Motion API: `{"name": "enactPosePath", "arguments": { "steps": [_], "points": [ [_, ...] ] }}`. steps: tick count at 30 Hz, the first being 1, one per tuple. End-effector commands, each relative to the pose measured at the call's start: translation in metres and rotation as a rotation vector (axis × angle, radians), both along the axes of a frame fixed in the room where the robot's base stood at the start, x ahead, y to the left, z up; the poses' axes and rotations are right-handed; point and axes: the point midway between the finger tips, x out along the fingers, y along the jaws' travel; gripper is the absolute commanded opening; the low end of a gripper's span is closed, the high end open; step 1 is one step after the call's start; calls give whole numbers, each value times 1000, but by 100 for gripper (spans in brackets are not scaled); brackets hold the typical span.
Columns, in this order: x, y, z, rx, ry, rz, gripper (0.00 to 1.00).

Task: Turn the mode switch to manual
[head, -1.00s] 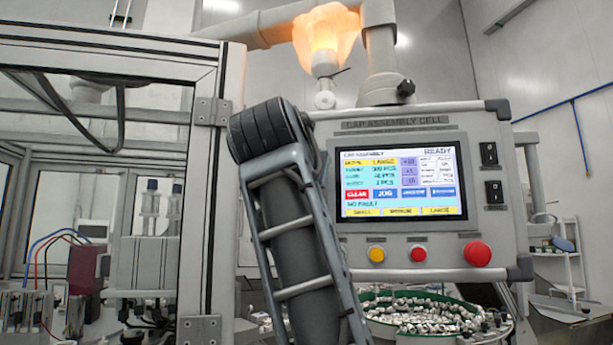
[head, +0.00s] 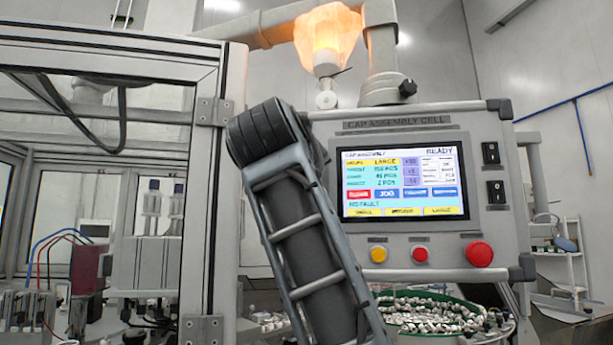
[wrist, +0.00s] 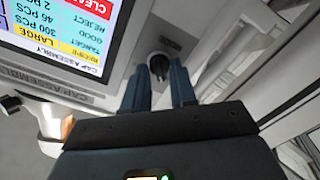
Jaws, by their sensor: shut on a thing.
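The mode switch (wrist: 158,66) is a small dark rotary knob on a round base, on the grey panel beside the screen in the wrist view. A dark label sits by it. My gripper (wrist: 160,77) has one finger on each side of the knob and is shut on it. The fingertips cover part of its sides, and I cannot read its pointer position. In the head view my arm hides both the switch and my gripper.
The lit screen (head: 400,183) reads READY and NO FAULT. Below it are a yellow button (head: 378,255), a small red button (head: 420,254) and a larger red button (head: 479,254). A framed glass enclosure (head: 205,190) stands close left. A bowl of caps (head: 440,312) is below.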

Motion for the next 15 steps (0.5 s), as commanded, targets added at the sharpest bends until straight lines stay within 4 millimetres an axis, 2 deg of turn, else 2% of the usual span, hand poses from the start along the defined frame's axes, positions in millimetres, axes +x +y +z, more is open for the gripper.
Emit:
{"name": "enactPosePath", "arguments": {
  "steps": [6,15],
  "points": [
    [0,1,-1,-93,28,2,0],
    [0,1,-1,-140,41,2,0]
  ]
}}
